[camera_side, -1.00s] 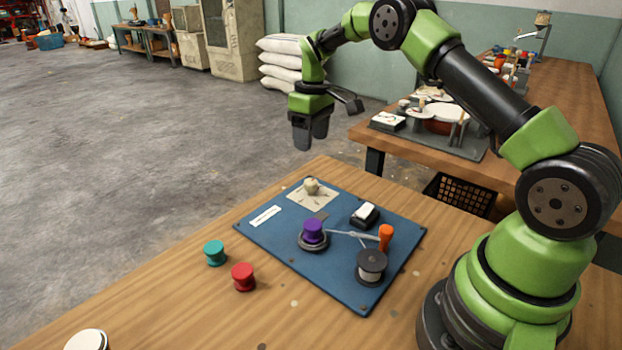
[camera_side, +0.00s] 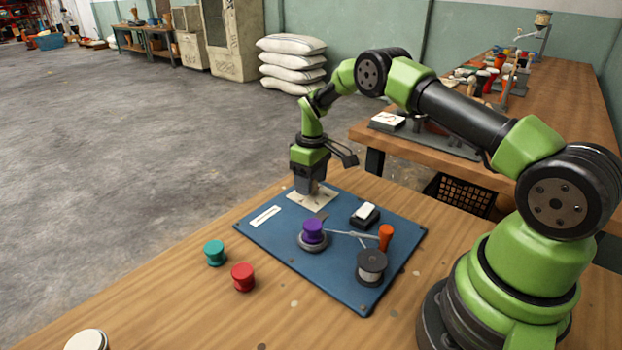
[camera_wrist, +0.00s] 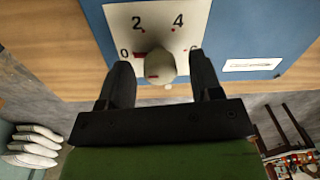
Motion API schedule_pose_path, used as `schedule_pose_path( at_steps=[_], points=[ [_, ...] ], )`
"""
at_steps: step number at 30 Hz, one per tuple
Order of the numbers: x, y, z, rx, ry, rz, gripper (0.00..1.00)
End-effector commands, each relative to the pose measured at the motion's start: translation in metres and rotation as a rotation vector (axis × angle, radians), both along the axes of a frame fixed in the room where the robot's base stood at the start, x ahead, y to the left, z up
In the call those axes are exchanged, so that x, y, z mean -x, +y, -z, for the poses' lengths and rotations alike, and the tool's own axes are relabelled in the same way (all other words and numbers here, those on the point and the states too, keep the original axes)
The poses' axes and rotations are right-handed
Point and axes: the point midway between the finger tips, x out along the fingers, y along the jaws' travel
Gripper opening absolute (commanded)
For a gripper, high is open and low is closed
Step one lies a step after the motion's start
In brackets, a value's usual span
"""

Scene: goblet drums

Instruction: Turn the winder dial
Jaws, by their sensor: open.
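The winder dial (camera_wrist: 160,67) is a cream knob on a pale square plate (camera_wrist: 195,22) marked with numbers, among them 0, 2 and 4. The plate also shows in the side view (camera_side: 312,203), at the far corner of the blue board (camera_side: 280,249). My gripper (camera_wrist: 158,75) is open, with one finger on each side of the knob and gaps showing between. In the side view my gripper (camera_side: 310,188) points down over the dial and hides most of the knob. Whether the fingertips are level with the knob is hard to tell.
On the board are a purple spool (camera_side: 313,231), an orange handle (camera_side: 386,237), a black spool (camera_side: 371,266) and a black-and-white block (camera_side: 365,214). A teal spool (camera_side: 214,252) and a red spool (camera_side: 243,276) stand on the wooden table. The table left of the board is mostly clear.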

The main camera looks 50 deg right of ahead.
Motion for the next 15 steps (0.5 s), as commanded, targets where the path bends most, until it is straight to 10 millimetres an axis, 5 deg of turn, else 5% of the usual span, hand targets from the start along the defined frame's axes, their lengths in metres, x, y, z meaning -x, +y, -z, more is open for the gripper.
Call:
schedule_pose_path(
  at_steps=[3, 9, 15],
  points=[
    [-0.0001, 0.0000, -0.0003, 0.000, 0.000, 0.000, 0.59],
    [-0.0001, 0.0000, -0.0005, 0.000, 0.000, 0.000, 0.13],
    [-0.0001, 0.0001, -0.0006, 0.000, 0.000, 0.006, 0.10]
  ],
)
